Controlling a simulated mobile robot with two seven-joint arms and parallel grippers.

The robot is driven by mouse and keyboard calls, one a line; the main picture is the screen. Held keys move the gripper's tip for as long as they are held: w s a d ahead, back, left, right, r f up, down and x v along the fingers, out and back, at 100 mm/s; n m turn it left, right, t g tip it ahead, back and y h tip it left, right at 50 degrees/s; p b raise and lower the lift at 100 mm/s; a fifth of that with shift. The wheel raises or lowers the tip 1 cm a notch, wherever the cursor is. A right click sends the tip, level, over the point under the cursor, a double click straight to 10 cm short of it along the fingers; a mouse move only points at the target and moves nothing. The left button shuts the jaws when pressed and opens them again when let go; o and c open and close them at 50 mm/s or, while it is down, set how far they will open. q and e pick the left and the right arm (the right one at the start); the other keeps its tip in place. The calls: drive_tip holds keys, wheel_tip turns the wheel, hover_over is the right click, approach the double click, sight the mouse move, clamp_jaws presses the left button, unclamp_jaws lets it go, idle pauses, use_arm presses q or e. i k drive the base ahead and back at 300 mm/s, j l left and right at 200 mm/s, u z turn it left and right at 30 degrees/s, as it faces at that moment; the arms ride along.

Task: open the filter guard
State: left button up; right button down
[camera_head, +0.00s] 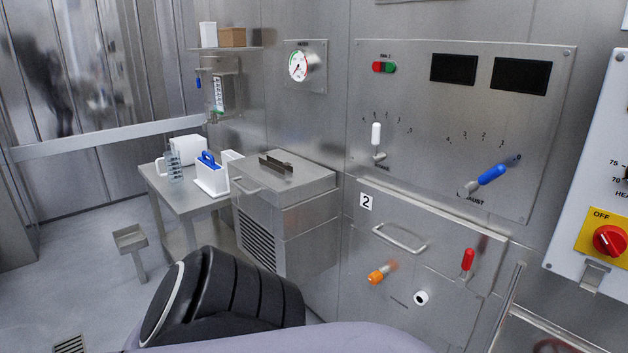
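No part is legibly marked as the filter guard, so I cannot tell which one it is. A steel cabinet (302,238) with a louvred front (257,240) stands against the wall, with a bar handle (243,186) near its lid (285,180). The lid looks closed. To its right, a wall panel marked 2 (345,235) has a bar handle (399,238), an orange knob (378,276) and a red lever (467,262). This panel looks closed. Neither of my grippers shows. A dark ribbed part of my own body covers the lower middle.
A steel table (205,205) at the left holds a beaker (173,167) and a white holder with a blue handle (211,178). A control panel (455,125) with white and blue levers is above. A pipe rail (508,300) is at lower right. Floor at left is mostly clear.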

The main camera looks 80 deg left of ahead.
sight(308, 179)
drive_tip(key=j+u, duration=0.1)
drive_tip(key=u, duration=2.8)
